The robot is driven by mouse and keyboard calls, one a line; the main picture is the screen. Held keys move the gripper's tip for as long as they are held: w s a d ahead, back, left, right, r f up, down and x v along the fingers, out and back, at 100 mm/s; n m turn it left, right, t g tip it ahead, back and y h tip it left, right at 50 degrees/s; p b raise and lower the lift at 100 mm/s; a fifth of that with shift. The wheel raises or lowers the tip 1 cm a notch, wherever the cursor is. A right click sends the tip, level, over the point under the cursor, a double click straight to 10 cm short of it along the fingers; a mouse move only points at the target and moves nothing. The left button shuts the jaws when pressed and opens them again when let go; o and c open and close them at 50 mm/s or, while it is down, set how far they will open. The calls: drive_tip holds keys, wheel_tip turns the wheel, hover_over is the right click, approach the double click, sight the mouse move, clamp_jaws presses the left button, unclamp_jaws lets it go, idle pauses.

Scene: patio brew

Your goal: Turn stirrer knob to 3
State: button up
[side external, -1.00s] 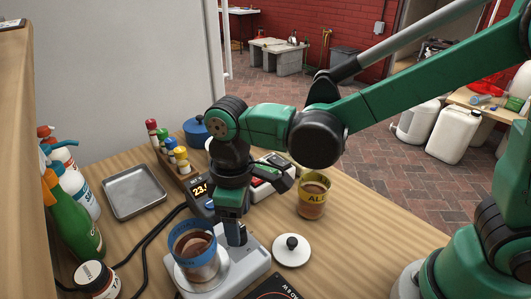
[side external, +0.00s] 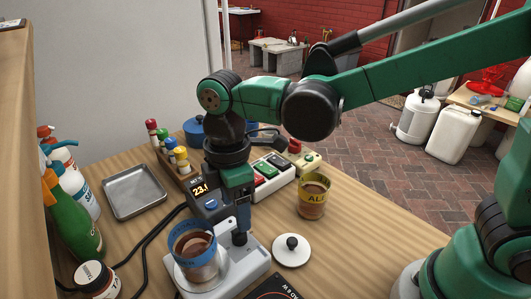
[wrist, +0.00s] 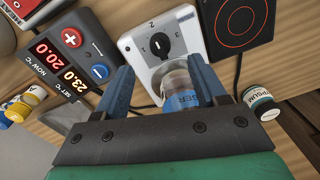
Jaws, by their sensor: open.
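The stirrer (side external: 250,265) is a pale grey-white unit on the wooden table. Its black knob (wrist: 159,46) shows in the wrist view with small marks around it; which one it points at is unclear. The knob also shows in the side view (side external: 239,239). A glass beaker with a blue band (side external: 196,262) and brown contents stands on the stirrer, and shows in the wrist view (wrist: 182,92). My gripper (wrist: 160,66) is open and empty, with its blue fingers on either side of the knob in the wrist view. In the side view my gripper (side external: 242,228) is just above the knob.
A controller with a red display (wrist: 62,52) stands beside the stirrer. A hotplate (wrist: 240,22), a white lid (side external: 291,251) and a yellow-banded cup (side external: 312,200) are nearby. Bottles (side external: 75,215) and a metal tray (side external: 134,192) are at left.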

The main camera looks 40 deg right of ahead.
sight(239, 234)
drive_tip(key=shift+f, duration=0.2)
drive_tip(key=shift+s+f, duration=0.15)
drive_tip(key=shift+f, duration=2.45)
clamp_jaws()
